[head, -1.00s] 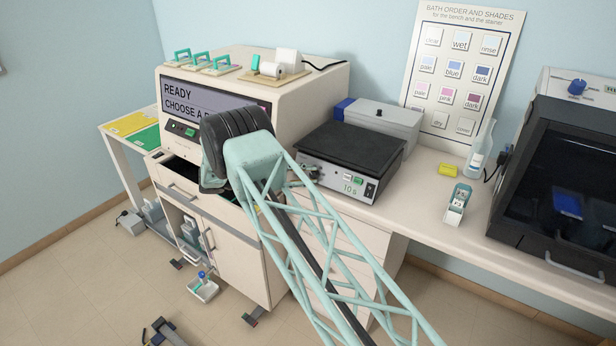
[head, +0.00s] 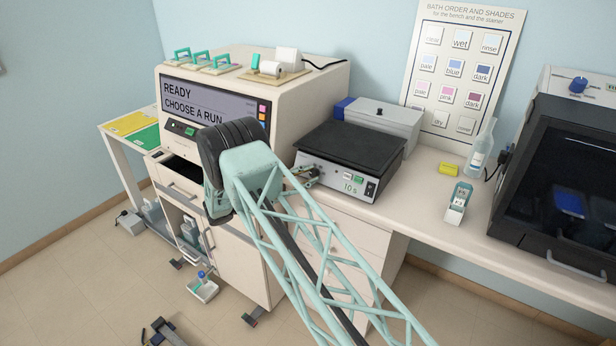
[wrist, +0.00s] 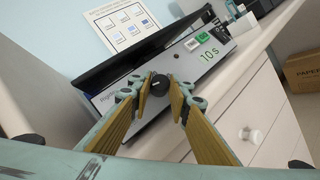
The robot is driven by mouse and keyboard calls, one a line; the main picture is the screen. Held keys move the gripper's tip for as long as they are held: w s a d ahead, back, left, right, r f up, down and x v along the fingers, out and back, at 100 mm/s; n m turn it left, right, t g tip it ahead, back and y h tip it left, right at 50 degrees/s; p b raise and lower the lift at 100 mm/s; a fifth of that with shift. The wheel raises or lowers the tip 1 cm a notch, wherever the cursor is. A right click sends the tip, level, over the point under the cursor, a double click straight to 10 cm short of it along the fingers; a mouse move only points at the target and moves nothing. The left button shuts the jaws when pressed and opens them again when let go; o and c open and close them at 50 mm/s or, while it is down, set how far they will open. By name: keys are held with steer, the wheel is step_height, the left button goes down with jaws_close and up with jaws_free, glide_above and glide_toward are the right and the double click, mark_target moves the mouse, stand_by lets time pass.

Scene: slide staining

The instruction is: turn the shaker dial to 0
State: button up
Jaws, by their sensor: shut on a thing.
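The shaker (head: 348,150) stands on the bench, a pale box with a flat black platform on top. Its front carries a green-lit display reading "10 s" and a rocker switch. The round black shaker dial (wrist: 160,85) is on the front panel at the left end, with a small light mark on its face. My gripper (wrist: 163,87) is shut on the dial, one fingertip on each side. In the head view my gripper (head: 309,176) reaches the panel's left end, and the dial is hard to make out there. The dial's scale is not readable.
The stainer (head: 305,95) stands to the left, its screen reading "READY, CHOOSE A RUN". A grey box (head: 380,122) sits behind the shaker. A bottle (head: 480,155), a yellow block (head: 449,169) and a dark hooded cabinet (head: 555,170) are to the right.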

steer(key=o, duration=0.9)
steer(key=shift+w, duration=0.1)
steer(key=shift+c, duration=0.2)
steer(key=v, duration=1.2)
